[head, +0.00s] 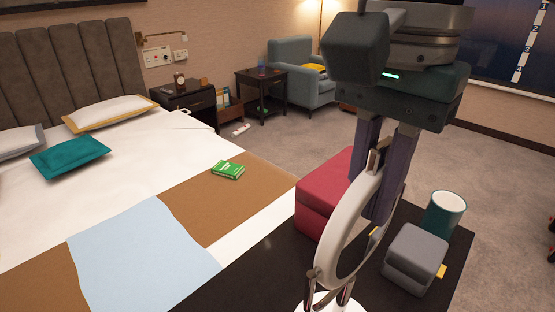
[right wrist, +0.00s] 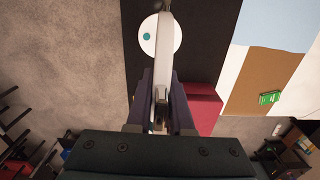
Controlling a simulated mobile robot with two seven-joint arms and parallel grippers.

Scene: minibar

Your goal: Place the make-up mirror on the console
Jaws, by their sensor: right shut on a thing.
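The make-up mirror (head: 338,236) is a pale ring on a stand with a round white base, seen nearly edge-on in the head view. My right gripper (head: 377,195) is shut on the upper part of its ring, fingers pointing down. In the right wrist view the mirror (right wrist: 164,60) runs away from between the fingers, its round base over a dark surface. That dark top (head: 240,290), which may be the console, lies below the mirror; I cannot tell whether the base touches it. My left gripper is not in view.
On the dark top stand a red box (head: 318,197), a grey box (head: 414,258) and a teal cup (head: 444,214). A bed (head: 130,165) with a green packet (head: 228,170) lies to the left. The dark top's near left part is clear.

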